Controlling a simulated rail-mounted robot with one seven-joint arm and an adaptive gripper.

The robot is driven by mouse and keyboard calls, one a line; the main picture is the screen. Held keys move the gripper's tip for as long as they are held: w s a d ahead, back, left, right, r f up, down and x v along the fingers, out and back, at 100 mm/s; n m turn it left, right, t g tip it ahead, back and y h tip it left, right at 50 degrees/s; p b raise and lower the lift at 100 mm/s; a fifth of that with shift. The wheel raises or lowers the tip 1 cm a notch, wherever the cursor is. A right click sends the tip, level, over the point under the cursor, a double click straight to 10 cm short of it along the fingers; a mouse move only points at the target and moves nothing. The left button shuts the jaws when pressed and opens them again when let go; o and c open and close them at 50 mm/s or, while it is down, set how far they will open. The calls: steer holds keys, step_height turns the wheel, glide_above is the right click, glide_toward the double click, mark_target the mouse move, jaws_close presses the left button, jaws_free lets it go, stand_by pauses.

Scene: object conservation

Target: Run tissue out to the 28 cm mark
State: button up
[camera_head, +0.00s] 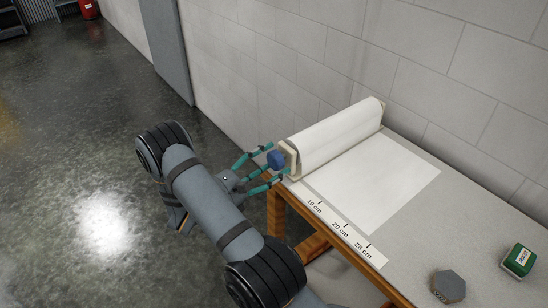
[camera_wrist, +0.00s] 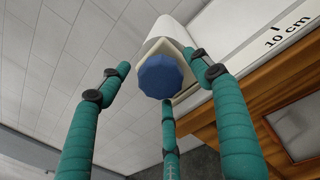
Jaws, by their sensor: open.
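A white tissue roll (camera_head: 335,137) sits between cream end plates at the table's back left. Its flat sheet (camera_head: 375,185) is pulled out over the tabletop, and its front edge lies about level with the 28 cm tick. The ruler strip (camera_head: 352,237) along the table edge reads 10, 20 and 28 cm. A blue faceted knob (camera_wrist: 160,76) is on the roll's near end; it also shows in the head view (camera_head: 275,159). My gripper (camera_head: 273,166) has teal fingers spread open around the knob. In the wrist view, gaps show between fingers and knob.
A grey hexagonal block (camera_head: 449,286) and a green box (camera_head: 518,260) stand on the table's right part, clear of the sheet. A block wall (camera_head: 440,75) runs behind the table. Open floor (camera_head: 60,170) lies to the left.

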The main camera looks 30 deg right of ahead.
steer(key=shift+x, duration=0.75)
steer(key=c, duration=0.3)
steer(key=c, duration=0.8)
steer(key=shift+c, duration=0.3)
steer(key=shift+f, duration=0.1)
